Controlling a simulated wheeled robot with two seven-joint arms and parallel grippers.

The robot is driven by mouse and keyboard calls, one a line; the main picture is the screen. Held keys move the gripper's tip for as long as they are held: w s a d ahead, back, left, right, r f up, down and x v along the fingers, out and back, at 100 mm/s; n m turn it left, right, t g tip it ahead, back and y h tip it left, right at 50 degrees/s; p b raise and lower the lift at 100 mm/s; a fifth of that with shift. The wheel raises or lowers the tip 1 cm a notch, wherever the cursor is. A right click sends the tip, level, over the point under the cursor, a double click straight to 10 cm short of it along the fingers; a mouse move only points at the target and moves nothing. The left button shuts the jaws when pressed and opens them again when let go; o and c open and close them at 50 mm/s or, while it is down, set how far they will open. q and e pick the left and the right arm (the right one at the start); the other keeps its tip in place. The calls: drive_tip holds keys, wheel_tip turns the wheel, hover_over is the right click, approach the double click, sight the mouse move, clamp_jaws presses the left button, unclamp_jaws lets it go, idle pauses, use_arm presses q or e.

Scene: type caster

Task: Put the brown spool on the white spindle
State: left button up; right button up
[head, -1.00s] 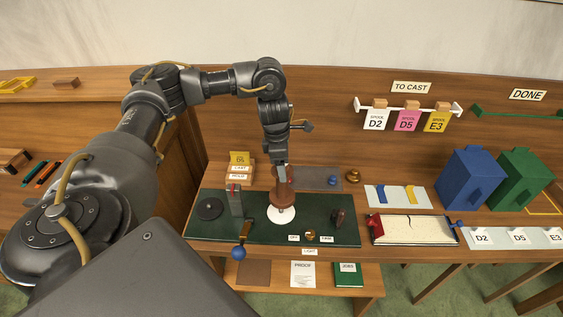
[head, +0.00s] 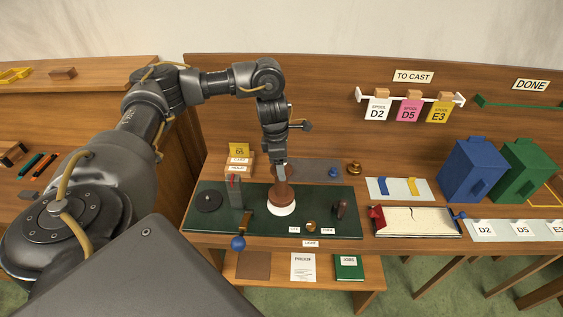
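The brown spool (head: 283,194) stands upright at the middle of the dark green mat. A white round base (head: 281,209) shows around its lower end, the visible part of the white spindle. Any post is hidden inside or behind the spool. My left gripper (head: 281,174) points straight down at the spool's top and appears shut on it; the fingertips are small and partly hidden. Whether the spool rests fully on the white base is hard to tell. My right gripper is not in view.
On the mat (head: 330,222) are a black disc (head: 208,201), a grey upright post (head: 235,192), a blue-knobbed lever (head: 238,243) and a small brown piece (head: 340,209). A brass piece (head: 354,168) stands behind. A cream tray (head: 415,222) lies to the right.

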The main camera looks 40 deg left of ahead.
use_arm(q)
drive_tip(key=shift+f, duration=0.3)
drive_tip(key=shift+f+b, duration=1.25)
drive_tip(key=o, duration=1.4)
drive_tip(key=shift+r, duration=0.1)
wheel_tip(320, 180, up, 6)
drive_tip(key=p, duration=0.6)
